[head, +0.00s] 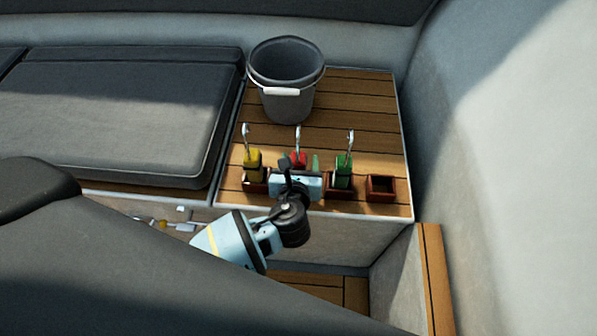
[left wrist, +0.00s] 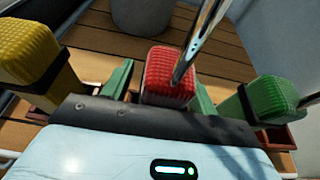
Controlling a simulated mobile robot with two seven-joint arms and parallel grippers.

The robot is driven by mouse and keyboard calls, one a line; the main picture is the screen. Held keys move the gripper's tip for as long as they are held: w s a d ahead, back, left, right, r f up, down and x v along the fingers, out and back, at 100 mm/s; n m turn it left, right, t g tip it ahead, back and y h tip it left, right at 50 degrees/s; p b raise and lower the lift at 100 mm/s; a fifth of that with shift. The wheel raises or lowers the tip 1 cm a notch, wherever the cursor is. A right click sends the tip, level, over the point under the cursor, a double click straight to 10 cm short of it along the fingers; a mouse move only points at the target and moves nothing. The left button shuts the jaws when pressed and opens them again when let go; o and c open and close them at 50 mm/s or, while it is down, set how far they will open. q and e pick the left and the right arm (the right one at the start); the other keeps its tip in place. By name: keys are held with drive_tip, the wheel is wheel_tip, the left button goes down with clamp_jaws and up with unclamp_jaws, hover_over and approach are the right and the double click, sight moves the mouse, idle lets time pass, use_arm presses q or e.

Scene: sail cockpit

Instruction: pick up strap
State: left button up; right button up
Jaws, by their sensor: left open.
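Three rolled straps with metal hooks stand upright in a row of small dark-red boxes: a yellow strap (head: 253,163), a red strap (head: 298,158) and a green strap (head: 343,170). My left gripper (head: 301,167) is open at the red strap. In the left wrist view the red strap (left wrist: 168,77) sits between the two green fingers, with a gap visible on the left; contact on the right is unclear. The yellow strap (left wrist: 27,52) and green strap (left wrist: 272,98) stand outside the fingers. The red strap's lower part and box are hidden by my gripper. My right gripper is not in view.
A grey bucket (head: 285,88) with a white-gripped handle stands behind the straps on the slatted wooden top (head: 365,110). An empty dark-red box (head: 381,188) is at the right end of the row. A dark cushion (head: 120,115) lies to the left; a pale wall rises right.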

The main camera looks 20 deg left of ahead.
sight(298, 143)
use_arm(q)
drive_tip(key=shift+c, duration=0.2)
drive_tip(key=c, duration=1.2)
drive_tip(key=shift+r, duration=0.2)
wheel_tip(298, 143, up, 9)
drive_tip(key=p, duration=0.3)
drive_tip(key=shift+r, duration=0.4)
